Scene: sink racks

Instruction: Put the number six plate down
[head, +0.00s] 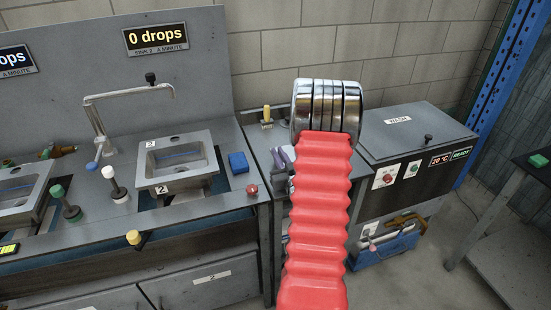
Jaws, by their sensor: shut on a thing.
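The number six plate is not visible in this view. My red ribbed arm rises up the middle of the picture and ends in chrome rings. It hides part of the counter behind it. My gripper cannot be made out, and neither can anything it may hold. Grey-lilac shapes (284,158) show at the arm's left edge, but I cannot tell what they are.
The sink marked 2 (178,160) has a tall tap (96,118) on its left. A blue block (238,162) and a red knob (252,190) are to its right. The lidded grey machine (415,135) stands right of my arm. A dark table (530,170) is at far right.

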